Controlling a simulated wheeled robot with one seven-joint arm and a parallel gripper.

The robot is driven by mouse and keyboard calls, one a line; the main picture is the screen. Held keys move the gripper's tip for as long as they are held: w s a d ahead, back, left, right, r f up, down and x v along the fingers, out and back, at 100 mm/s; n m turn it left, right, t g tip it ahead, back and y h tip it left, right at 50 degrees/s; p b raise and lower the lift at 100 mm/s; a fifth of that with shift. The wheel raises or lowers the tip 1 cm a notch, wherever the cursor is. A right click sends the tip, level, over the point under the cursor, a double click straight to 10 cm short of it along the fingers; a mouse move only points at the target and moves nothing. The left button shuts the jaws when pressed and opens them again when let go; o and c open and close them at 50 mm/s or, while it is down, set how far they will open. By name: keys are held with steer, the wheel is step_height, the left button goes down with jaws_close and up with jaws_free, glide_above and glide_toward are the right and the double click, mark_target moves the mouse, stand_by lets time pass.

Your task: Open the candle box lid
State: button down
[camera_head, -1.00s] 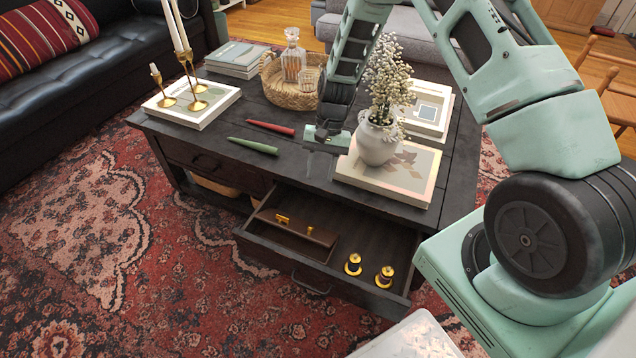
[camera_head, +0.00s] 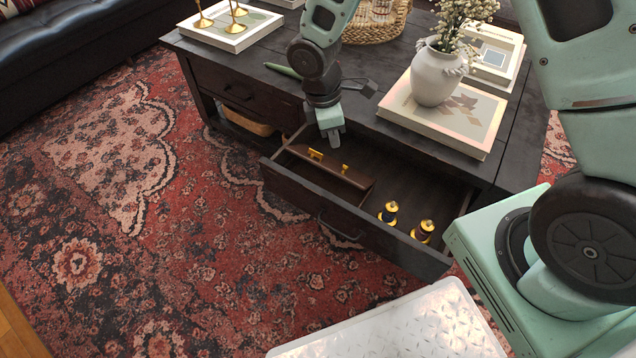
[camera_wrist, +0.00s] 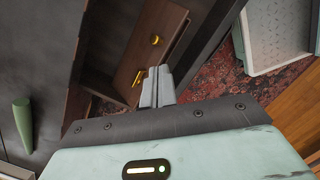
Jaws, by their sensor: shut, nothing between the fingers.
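The candle box (camera_head: 348,178) is a long dark-brown wooden box with a gold knob and a gold catch on top. It lies in the left part of the open drawer (camera_head: 345,225), and its lid looks closed. It also shows in the wrist view (camera_wrist: 143,62), beyond my fingers. My gripper (camera_head: 334,139) is shut and empty, pointing down over the drawer's back left, just above and behind the box. In the wrist view my closed fingers (camera_wrist: 157,80) appear near the box's edge; I cannot tell whether they touch it.
Two gold-and-dark spools (camera_head: 388,212) stand in the drawer's right part. On the black coffee table (camera_head: 385,130) are a white vase (camera_head: 437,77) on a book, a basket (camera_head: 378,25) and a green candle (camera_head: 283,70). Patterned rug (camera_head: 150,240) covers the floor in front.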

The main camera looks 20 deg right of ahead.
steer(key=s+a+f+n+t+b, duration=0.1)
steer(key=a+f+n+t+b, duration=0.15)
steer(key=a+n, duration=0.45)
steer(key=d+f+n+b, duration=0.1)
steer(key=f+b, duration=0.1)
steer(key=f, duration=0.1)
steer(key=w+d+f+b, duration=0.1)
steer(key=f+b, duration=0.1)
steer(key=f, duration=0.1)
steer(key=d+f+n+b, duration=0.1)
steer(key=f+b, duration=0.1)
steer(key=f, duration=0.1)
steer(key=shift+w+d+f+n+h, duration=0.1)
steer(key=shift+w+d+n+h, duration=0.2)
steer(key=shift+d, duration=0.05)
steer(key=shift+r+p, duration=0.25)
steer(key=shift+p, duration=0.15)
